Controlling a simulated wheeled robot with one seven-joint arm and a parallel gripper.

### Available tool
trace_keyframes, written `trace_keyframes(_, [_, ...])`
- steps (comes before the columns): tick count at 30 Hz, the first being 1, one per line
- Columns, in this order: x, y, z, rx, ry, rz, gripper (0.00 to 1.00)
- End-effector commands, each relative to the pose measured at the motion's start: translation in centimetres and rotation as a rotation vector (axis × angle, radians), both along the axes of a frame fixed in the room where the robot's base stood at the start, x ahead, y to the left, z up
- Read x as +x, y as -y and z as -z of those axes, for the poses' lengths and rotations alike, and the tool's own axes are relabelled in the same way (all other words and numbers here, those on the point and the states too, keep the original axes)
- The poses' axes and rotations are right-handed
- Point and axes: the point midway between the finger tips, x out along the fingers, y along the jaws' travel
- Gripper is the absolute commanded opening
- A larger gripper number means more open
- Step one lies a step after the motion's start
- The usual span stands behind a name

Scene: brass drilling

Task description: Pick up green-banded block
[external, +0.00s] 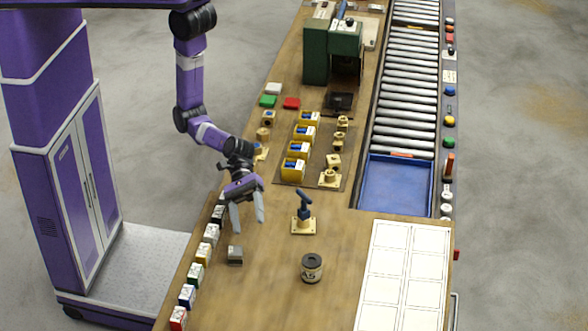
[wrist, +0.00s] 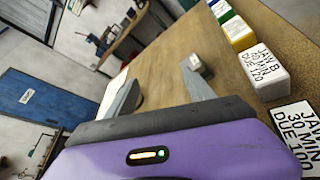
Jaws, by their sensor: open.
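The green-banded block (external: 195,273) stands in a row of labelled blocks along the table's left edge. It also shows in the wrist view (wrist: 222,12), near the top, partly cut off and beyond the yellow-banded block. My gripper (external: 248,215) is open and empty, its fingers pointing down above the table. It is to the right of and farther up the table than the green-banded block, clear of it. In the wrist view my gripper (wrist: 160,88) has its two fingers spread apart.
Beside the green block stand a yellow-banded block (external: 203,254) and a blue-banded block (external: 187,297). A grey block (external: 235,256) lies below my gripper, with a round tin (external: 312,267) and a clamp fixture (external: 303,222) to the right. The table between tin and row is mostly clear.

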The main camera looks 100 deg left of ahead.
Motion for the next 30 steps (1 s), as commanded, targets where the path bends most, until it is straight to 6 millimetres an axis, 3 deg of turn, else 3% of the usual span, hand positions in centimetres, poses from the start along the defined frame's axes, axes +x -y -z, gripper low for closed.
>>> trace_keyframes(3, [-2.1,0.5,2.2,-0.022,-0.280,-0.002,0.62])
trace_keyframes(9, [-3.4,0.4,3.2,-0.043,-0.522,-0.039,0.62])
trace_keyframes(14, [-3.3,1.0,3.5,-0.053,-0.559,-0.053,0.62])
trace_keyframes(30, [-2.1,6.8,5.7,-0.052,-0.555,-0.053,0.62])
